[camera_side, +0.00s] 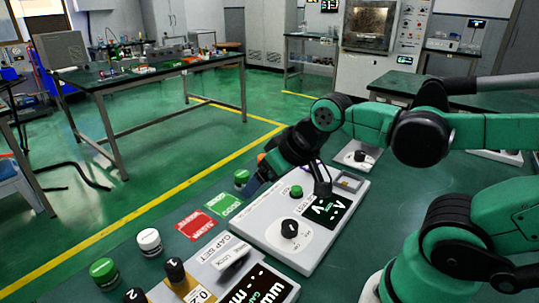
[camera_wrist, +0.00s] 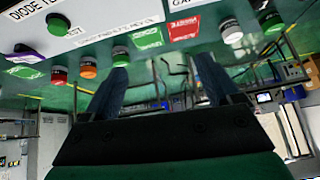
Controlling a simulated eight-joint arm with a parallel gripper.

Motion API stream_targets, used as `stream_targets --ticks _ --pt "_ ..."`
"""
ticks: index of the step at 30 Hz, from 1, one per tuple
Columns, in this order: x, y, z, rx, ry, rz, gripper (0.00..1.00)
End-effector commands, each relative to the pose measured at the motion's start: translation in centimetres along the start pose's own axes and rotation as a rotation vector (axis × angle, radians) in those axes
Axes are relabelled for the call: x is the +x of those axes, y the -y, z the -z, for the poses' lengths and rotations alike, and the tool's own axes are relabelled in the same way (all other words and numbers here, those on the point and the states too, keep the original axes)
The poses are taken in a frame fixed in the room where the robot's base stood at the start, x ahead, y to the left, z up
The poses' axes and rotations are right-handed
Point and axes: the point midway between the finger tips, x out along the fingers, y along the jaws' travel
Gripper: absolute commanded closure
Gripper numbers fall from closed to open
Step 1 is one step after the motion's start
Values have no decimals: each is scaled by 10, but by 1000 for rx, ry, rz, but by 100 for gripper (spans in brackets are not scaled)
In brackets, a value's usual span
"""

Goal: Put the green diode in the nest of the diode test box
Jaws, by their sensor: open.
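A green-topped cylinder, apparently the green diode (camera_side: 242,178), stands on the table left of the diode test box (camera_side: 262,232). In the wrist view this diode (camera_wrist: 120,56) shows at the tip of the left finger. My gripper (camera_side: 258,183) is beside it, open; the wrist view shows the gripper (camera_wrist: 162,72) with its fingers wide apart and nothing held. Contact with the diode cannot be told. The box has a display, a knob and a green button (camera_side: 296,191). A square grey frame (camera_side: 349,183) at its far end may be the nest; its inside is unclear.
Orange (camera_wrist: 88,68) and red (camera_wrist: 58,75) cylinders stand close to the green one. Green (camera_side: 223,205) and red (camera_side: 195,225) cards lie nearby. White-topped (camera_side: 149,242) and another green-topped (camera_side: 103,272) cylinder stand nearer the front, beside a second box (camera_side: 225,275).

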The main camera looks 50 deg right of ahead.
Motion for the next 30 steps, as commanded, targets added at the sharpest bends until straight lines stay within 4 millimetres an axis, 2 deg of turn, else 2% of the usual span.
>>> stream_targets --ticks 6,16,19,23,30 --pt "-2 0 -5 -80 -14 -16 11" --pt "-1 0 -4 -67 -12 -14 11" --pt "1 -1 0 7 -6 -1 11" --pt "12 -5 15 277 12 46 11" --pt "54 -26 50 1030 79 193 11"
